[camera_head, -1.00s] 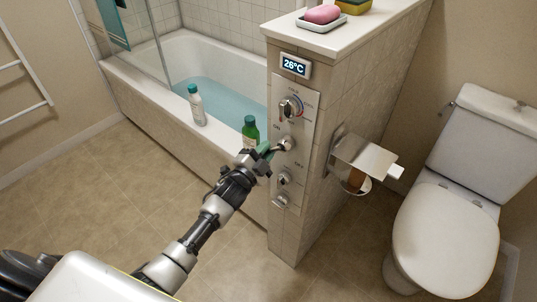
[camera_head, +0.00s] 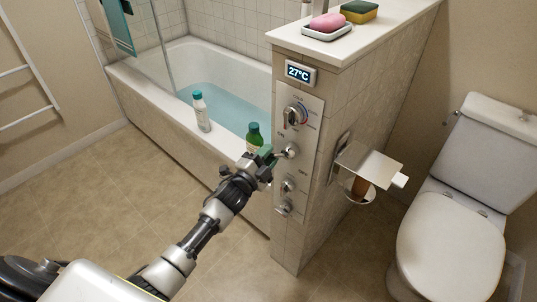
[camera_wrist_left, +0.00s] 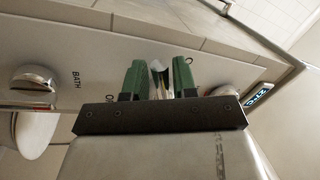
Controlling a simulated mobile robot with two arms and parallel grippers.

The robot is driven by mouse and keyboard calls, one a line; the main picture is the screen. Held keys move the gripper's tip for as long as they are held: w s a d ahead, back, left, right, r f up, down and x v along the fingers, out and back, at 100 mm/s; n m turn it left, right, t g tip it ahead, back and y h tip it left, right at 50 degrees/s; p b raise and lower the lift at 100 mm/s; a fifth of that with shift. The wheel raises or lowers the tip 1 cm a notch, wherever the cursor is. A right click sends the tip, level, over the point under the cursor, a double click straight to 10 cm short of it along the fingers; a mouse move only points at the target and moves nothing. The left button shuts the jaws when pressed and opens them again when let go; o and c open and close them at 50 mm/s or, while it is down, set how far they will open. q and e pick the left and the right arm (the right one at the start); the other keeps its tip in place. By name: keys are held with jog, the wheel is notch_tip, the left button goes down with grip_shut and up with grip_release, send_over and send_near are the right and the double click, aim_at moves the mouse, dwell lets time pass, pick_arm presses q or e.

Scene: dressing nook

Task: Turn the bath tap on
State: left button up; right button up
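The tiled wall end carries a metal control panel (camera_head: 296,135) with several chrome controls. My left gripper (camera_head: 270,157) reaches a chrome tap handle (camera_head: 291,151) just below the temperature dial (camera_head: 295,115). In the left wrist view its green fingers (camera_wrist_left: 160,82) stand on both sides of the chrome handle (camera_wrist_left: 160,77), close against it. A label reading BATH is on the panel to the left there, beside another chrome knob (camera_wrist_left: 35,82). The bathtub (camera_head: 160,75) holds blue water. The spout is not clearly visible. My right gripper is not in view.
A display (camera_head: 300,72) reads 27°C. A paper holder (camera_head: 368,165) juts out right of the panel, near the toilet (camera_head: 450,240).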

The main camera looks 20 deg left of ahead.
pick_arm(q)
jog(key=shift+o, duration=1)
jog(key=v, duration=1)
jog(key=shift+s, duration=0.4)
jog(key=shift+a, duration=0.15)
jog(key=s+f+n+g+y+p, duration=0.1)
jog(key=s+f+n+g, duration=0.25)
jog(key=f, duration=0.55)
jog(key=s+a+f+n+g+y+p, duration=0.1)
jog(key=s+f+n+g+y+p, duration=0.15)
jog(key=s+f, duration=0.45)
jog(key=s+f+n+g+y, duration=0.1)
jog(key=s+f+n+g, duration=0.15)
jog(key=f, duration=0.85)
jog(key=s+f+n+g+p, duration=0.1)
jog(key=s+f+g, duration=0.2)
jog(key=s, duration=0.6)
jog(key=s+d+f+n+g+p, duration=0.1)
jog(key=s+f, duration=0.4)
jog(key=s, duration=0.5)
jog(key=s+d+f+n+g+p, duration=0.1)
jog(key=s+f+n+g, duration=0.2)
jog(key=s+g, duration=0.3)
jog(key=s+f, duration=0.1)
jog(key=s, duration=0.3)
jog(key=shift+s+d+y, duration=0.2)
jog(key=shift+s+y, duration=0.05)
jog(key=shift+y, duration=0.1)
